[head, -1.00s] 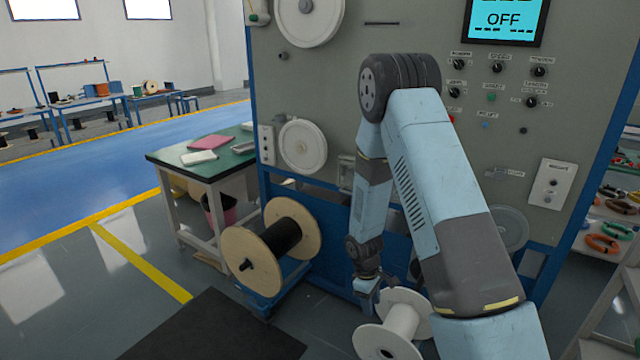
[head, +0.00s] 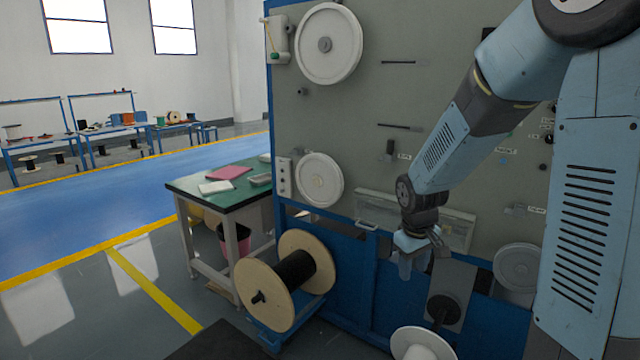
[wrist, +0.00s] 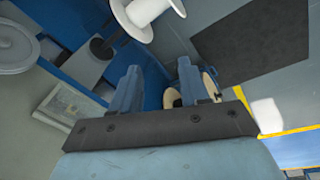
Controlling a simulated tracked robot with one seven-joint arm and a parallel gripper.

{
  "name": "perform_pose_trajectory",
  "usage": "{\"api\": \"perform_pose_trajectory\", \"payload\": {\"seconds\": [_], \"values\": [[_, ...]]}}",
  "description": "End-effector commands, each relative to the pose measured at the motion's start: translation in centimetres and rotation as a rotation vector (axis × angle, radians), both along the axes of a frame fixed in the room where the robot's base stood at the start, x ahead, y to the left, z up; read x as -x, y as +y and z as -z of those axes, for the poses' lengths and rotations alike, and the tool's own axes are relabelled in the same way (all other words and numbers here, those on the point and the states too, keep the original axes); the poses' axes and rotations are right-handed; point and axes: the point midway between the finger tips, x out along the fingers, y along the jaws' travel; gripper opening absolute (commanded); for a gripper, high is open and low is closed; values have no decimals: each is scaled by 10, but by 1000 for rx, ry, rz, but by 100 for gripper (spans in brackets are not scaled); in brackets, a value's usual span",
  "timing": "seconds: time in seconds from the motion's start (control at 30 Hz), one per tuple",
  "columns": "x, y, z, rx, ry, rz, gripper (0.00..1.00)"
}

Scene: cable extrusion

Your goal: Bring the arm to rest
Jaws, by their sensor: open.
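My gripper (head: 412,262) hangs at the end of my blue and grey arm, in front of the lower part of the machine panel (head: 450,95) in the head view. In the wrist view my gripper (wrist: 165,90) shows two blue fingers spread apart with nothing between them. A white spool (head: 420,345) is below and slightly right of the gripper, apart from it, cut by the bottom edge. The wrist view shows the white spool (wrist: 150,12) at the top, beyond the fingers.
A wooden-flanged spool of black cable (head: 290,270) stands low to the left of the gripper. A green-topped table (head: 200,190) is farther left. White wheels (head: 328,45) sit on the panel. The blue floor (head: 100,195) at left is clear.

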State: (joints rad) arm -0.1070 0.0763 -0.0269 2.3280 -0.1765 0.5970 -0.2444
Motion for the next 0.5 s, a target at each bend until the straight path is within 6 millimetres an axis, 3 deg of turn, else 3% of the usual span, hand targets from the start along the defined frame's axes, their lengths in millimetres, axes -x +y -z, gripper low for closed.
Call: {"api": "perform_pose_trajectory", "payload": {"seconds": [0.2, 0.5], "values": [[31, -7, -54, -35, -76, 90, 45], [83, -13, -112, -90, -167, 207, 45]]}}
